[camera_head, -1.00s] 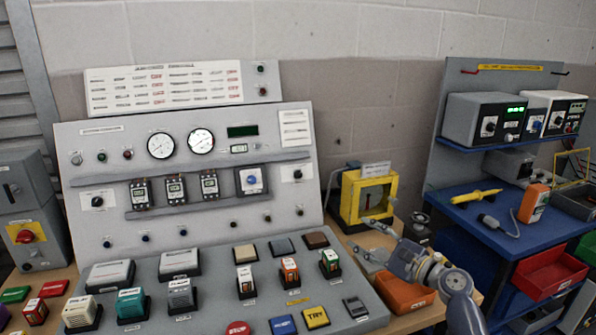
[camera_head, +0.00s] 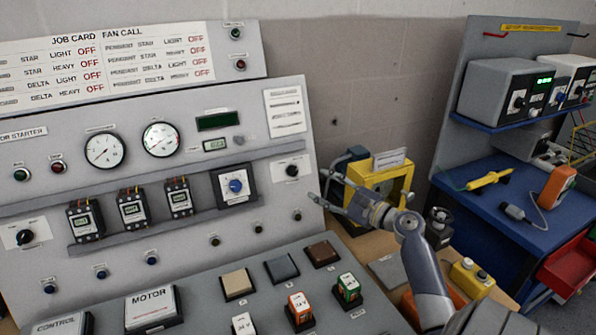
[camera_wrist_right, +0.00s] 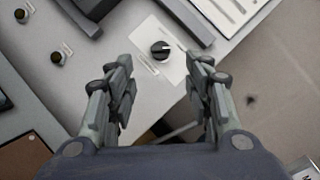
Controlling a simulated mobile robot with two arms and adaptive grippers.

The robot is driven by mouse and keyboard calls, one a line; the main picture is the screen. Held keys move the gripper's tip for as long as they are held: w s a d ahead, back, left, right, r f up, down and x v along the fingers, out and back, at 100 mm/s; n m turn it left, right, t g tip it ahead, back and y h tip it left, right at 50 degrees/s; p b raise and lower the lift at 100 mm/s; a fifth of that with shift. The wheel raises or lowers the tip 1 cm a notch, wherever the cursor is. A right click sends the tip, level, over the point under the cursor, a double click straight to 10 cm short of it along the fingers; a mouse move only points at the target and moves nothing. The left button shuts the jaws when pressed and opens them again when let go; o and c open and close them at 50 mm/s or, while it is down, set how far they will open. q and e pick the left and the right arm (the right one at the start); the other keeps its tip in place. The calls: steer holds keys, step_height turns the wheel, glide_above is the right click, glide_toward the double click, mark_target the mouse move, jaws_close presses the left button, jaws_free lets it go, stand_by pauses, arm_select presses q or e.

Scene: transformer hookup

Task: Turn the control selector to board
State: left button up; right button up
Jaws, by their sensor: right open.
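A black selector knob (camera_head: 292,170) sits on a white plate at the right of the grey panel; the plate's lettering is too small to read. In the right wrist view the same knob (camera_wrist_right: 160,50) shows between and beyond my fingers, with a pale mark on it. A second black knob (camera_head: 25,237) on a white plate is at the panel's left. I cannot read which of them is the control selector. My right gripper (camera_head: 328,189) is open and empty, to the right of and below the right knob, apart from it. My left gripper is not in view.
A blue knob (camera_head: 236,186) and several small contactors (camera_head: 132,208) are left of the right knob, above a grey ledge. A yellow box (camera_head: 385,180) stands behind my right arm. A blue bench (camera_head: 490,205) with tools is at the right.

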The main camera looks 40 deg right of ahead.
mark_target(296, 172)
steer(key=w, duration=0.2)
steer(key=w+p, duration=0.1)
steer(key=w, duration=0.2)
steer(key=shift+w+a+r, duration=0.1)
steer(key=shift+a+r, duration=0.1)
steer(key=w, duration=0.3)
steer(key=shift+w+a+f, duration=0.15)
steer(key=shift+w, duration=0.3)
steer(key=shift+c, duration=0.8)
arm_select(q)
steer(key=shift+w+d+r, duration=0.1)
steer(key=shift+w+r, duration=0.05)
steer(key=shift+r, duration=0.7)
arm_select(e)
steer(key=c, duration=0.9)
